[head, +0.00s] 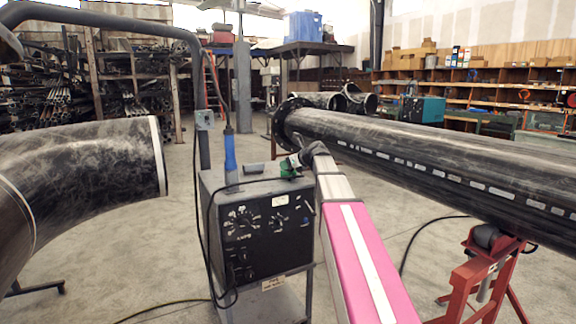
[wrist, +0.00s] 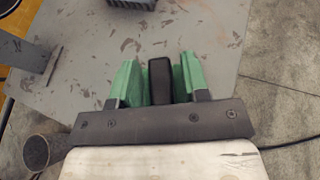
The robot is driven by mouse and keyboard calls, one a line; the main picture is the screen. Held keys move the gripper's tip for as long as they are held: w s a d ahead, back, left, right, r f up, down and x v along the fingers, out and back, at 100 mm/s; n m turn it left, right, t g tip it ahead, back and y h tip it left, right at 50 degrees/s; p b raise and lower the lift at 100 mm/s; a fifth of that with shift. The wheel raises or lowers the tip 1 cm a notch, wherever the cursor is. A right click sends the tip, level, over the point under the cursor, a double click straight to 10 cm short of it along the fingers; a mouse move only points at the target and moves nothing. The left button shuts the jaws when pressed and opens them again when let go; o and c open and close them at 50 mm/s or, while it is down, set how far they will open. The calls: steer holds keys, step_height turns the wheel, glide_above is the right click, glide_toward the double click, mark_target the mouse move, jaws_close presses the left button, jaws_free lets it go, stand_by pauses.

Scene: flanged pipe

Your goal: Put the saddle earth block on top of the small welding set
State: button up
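The small welding set (head: 262,232) is a grey cabinet with a black dial panel, left of my arm in the head view. Its scuffed grey top (wrist: 90,75) lies below my gripper in the wrist view.
A dark grey block (head: 253,169) and a blue-handled cable piece (head: 230,152) stand on the top. A grey ridged thing (wrist: 132,3) shows at the wrist view's upper edge. A large flanged pipe (head: 430,160) is on the right, a curved pipe (head: 85,180) on the left.

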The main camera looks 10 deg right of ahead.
stand_by(0.3)
steer(key=v, duration=1.2)
steer(key=shift+d, duration=0.1)
stand_by(2.0)
